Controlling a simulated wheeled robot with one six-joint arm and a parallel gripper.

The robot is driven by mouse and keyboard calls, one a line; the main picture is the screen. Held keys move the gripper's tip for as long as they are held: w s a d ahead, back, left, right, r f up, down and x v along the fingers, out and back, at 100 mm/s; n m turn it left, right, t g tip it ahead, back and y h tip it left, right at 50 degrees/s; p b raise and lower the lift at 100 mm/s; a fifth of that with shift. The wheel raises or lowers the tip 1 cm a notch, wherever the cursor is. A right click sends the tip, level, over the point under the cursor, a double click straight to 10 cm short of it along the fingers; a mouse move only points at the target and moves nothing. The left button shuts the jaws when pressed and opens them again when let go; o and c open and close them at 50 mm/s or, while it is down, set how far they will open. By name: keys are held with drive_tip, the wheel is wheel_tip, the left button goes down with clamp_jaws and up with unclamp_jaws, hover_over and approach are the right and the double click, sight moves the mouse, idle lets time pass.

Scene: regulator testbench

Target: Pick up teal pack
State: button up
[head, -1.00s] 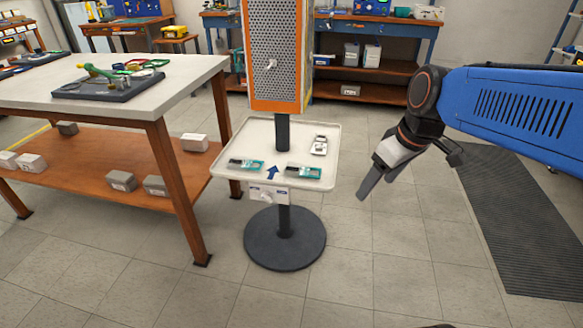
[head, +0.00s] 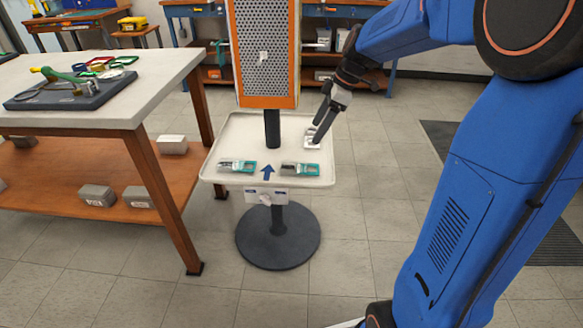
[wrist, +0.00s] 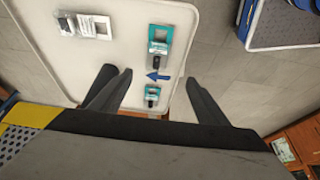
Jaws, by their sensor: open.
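Two teal packs lie flat near the front of a white tray (head: 222,142). The left teal pack (head: 238,166) and the right teal pack (head: 300,169) sit on either side of a blue arrow. In the wrist view the right pack (wrist: 160,40) is higher, and the left pack (wrist: 152,92) shows low between my fingers. A white-and-grey pack (head: 312,142) lies at the back right, partly behind my fingers; it also shows in the wrist view (wrist: 84,25). My gripper (head: 318,132) is open and empty, above the tray's right side in the head view.
An orange-framed perforated panel (head: 264,55) rises on a black post behind the packs. A workbench (head: 150,90) with a dark tool board stands close on the left. The tray stands on a round black base (head: 278,240). Floor to the right is open.

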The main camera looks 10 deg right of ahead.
hover_over(296, 165)
drive_tip(key=s+d, duration=0.2)
wheel_tip(296, 165, down, 11)
drive_tip(key=shift+w+r, duration=0.1)
drive_tip(key=shift+r, duration=0.05)
drive_tip(key=shift+w+x, duration=0.2)
drive_tip(key=shift+x, duration=1.15)
drive_tip(key=shift+w+x, duration=0.15)
drive_tip(key=shift+x, duration=1.25)
drive_tip(key=shift+d, duration=0.2)
drive_tip(key=c, duration=1.1)
